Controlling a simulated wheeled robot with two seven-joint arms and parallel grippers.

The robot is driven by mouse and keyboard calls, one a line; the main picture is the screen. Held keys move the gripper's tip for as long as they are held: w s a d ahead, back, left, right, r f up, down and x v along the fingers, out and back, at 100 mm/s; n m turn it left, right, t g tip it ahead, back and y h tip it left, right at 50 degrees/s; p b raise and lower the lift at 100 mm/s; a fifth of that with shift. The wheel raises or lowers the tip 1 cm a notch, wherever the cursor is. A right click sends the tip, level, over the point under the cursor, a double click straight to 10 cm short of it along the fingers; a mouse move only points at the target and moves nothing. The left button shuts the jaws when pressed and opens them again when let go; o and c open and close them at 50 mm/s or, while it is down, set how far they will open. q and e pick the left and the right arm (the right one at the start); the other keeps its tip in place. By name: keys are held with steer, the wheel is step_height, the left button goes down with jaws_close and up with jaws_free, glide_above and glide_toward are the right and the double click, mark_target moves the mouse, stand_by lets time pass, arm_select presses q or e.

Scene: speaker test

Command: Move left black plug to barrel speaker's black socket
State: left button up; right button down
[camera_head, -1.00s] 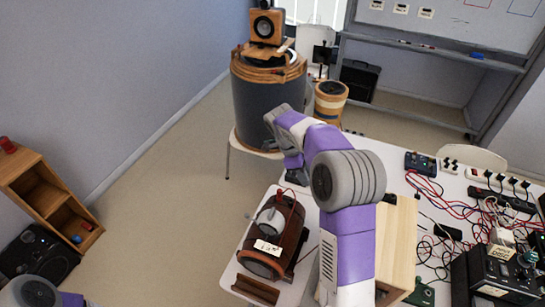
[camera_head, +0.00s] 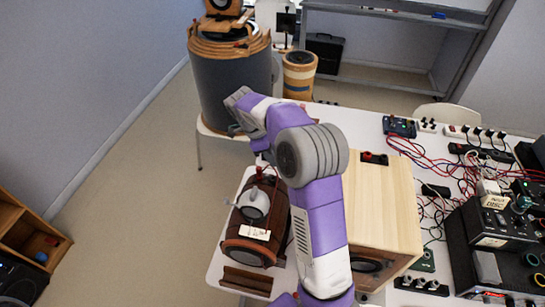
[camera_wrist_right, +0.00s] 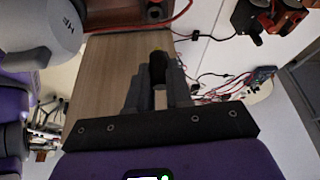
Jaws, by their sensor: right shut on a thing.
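The barrel speaker (camera_head: 243,249), dark brown wood with a pale label on top, lies on the white table left of my right arm in the head view. My right gripper (camera_wrist_right: 158,84) shows in the right wrist view, its dark fingers closed on a black plug (camera_wrist_right: 158,68) with a yellowish end. It is over or beside a light wood surface (camera_wrist_right: 108,80). A dark brown wooden part with a black fitting (camera_wrist_right: 155,13) and a red cable is at the top of that view; I cannot tell whether it is the barrel's socket.
A light wood box speaker (camera_head: 385,205) stands right of my arm, with red and black sockets (camera_head: 375,158) on top. Tangled red and black cables (camera_head: 430,165) and black devices (camera_head: 497,245) crowd the right side. A large grey barrel (camera_head: 232,92) stands behind.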

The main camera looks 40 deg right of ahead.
step_height(320, 180, down, 2)
steer(key=shift+w+f+b, duration=0.15)
steer(key=shift+f+b, duration=0.05)
steer(key=shift+b, duration=0.6)
steer(key=shift+f+b, duration=1.2)
steer(key=shift+f, duration=0.4)
steer(key=shift+a+f+b, duration=0.1)
steer(key=shift+f+b, duration=0.55)
steer(key=shift+f, duration=0.4)
steer(key=c, duration=1)
jaws_free()
steer(key=shift+o, duration=0.2)
steer(key=shift+r+p, duration=2.9)
steer(key=shift+r, duration=0.9)
